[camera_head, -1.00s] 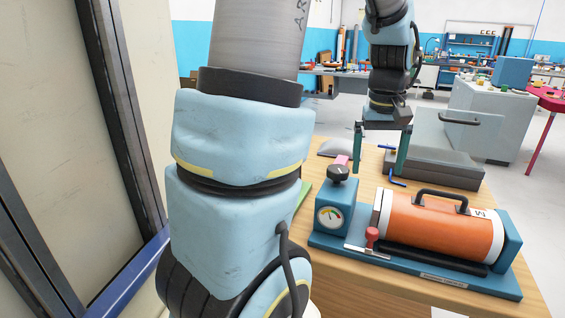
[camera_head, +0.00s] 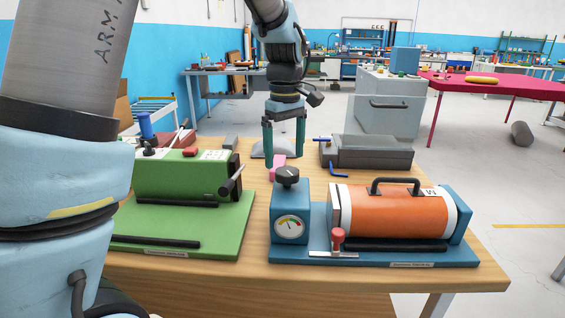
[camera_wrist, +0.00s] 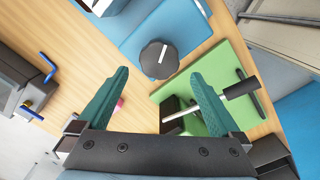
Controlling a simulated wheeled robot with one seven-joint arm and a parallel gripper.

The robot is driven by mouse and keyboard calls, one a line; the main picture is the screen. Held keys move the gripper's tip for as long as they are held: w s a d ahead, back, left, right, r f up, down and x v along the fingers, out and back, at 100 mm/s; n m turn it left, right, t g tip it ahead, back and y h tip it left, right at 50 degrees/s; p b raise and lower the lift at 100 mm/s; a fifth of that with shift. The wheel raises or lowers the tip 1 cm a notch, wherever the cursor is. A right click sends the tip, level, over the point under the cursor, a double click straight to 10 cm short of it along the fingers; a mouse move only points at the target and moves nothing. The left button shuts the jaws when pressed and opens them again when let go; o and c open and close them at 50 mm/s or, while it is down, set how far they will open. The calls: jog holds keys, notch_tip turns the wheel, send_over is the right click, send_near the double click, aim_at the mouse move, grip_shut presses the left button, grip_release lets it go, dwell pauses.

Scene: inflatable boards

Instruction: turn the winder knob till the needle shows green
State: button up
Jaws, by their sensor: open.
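The winder knob (camera_head: 287,176) is a round black knob with a pale mark, on top of a blue gauge box. The box's round white dial (camera_head: 289,226) faces the head camera; its needle is too small to read surely against the coloured arc. My gripper (camera_head: 285,154) is open and empty, fingers pointing down, appearing above and behind the knob in the head view. In the wrist view the knob (camera_wrist: 159,60) lies between the lines of the two green fingertips, apart from them. The dial is hidden there.
An orange cylinder (camera_head: 385,212) with a black handle and a red-topped lever (camera_head: 338,238) share the blue board. A green board (camera_head: 225,232) with a green machine stands left. A grey block (camera_head: 370,154) and blue hex keys lie behind. Bare wood shows between the boards.

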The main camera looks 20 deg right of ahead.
aim_at(285, 170)
jog(key=shift+f, duration=1.85)
jog(key=c, duration=1.3)
